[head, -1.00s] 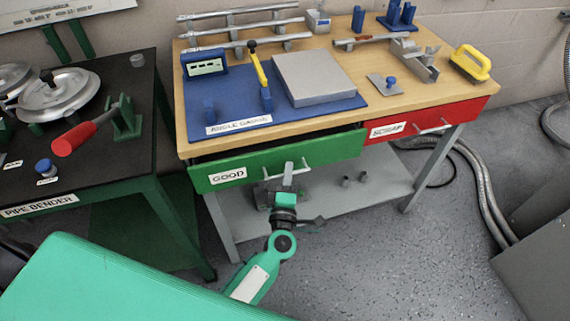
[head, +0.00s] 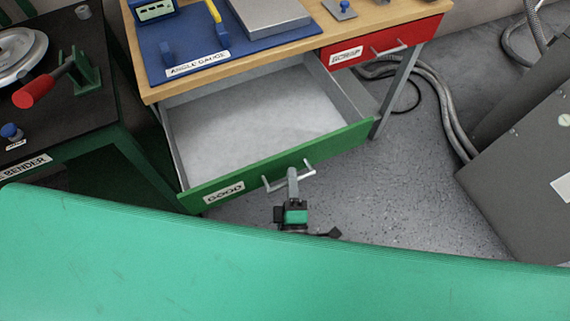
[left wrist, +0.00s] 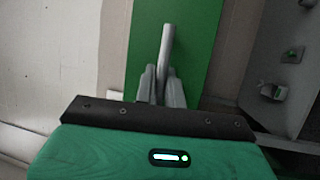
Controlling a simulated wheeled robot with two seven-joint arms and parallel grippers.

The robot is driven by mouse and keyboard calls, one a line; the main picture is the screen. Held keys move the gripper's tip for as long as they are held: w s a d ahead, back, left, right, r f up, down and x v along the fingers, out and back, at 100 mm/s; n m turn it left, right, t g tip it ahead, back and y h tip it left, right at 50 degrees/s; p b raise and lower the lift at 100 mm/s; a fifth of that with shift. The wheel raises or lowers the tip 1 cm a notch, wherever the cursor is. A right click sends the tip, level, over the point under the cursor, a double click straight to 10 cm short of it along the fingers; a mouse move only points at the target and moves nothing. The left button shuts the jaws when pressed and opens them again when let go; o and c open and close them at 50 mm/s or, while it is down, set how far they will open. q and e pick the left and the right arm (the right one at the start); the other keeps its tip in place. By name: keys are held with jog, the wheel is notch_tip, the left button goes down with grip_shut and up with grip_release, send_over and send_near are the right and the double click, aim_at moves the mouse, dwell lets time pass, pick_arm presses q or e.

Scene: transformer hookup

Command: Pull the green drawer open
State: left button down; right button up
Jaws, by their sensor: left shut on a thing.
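The green drawer (head: 335,151), labelled GOOD, is pulled well out from under the wooden bench top in the head view. Its grey inside looks empty. Its metal bar handle (head: 273,186) is on the front face. My left gripper (head: 292,176) is shut on the handle. In the left wrist view the two fingers (left wrist: 160,88) close around the handle bar (left wrist: 167,45), with the green drawer front (left wrist: 200,40) behind. My right gripper is not in view.
The red SCRAP drawer (head: 383,45) is shut at the right. A dark pipe bender table (head: 70,95) stands close at left. A grey cabinet (head: 520,165) and hoses (head: 440,100) are at right. The speckled floor (head: 400,200) between is clear.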

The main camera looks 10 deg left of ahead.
pick_arm(q)
jog(key=shift+s+d, duration=0.15)
jog(key=shift+s, duration=0.05)
jog(key=c, duration=1.5)
grip_release()
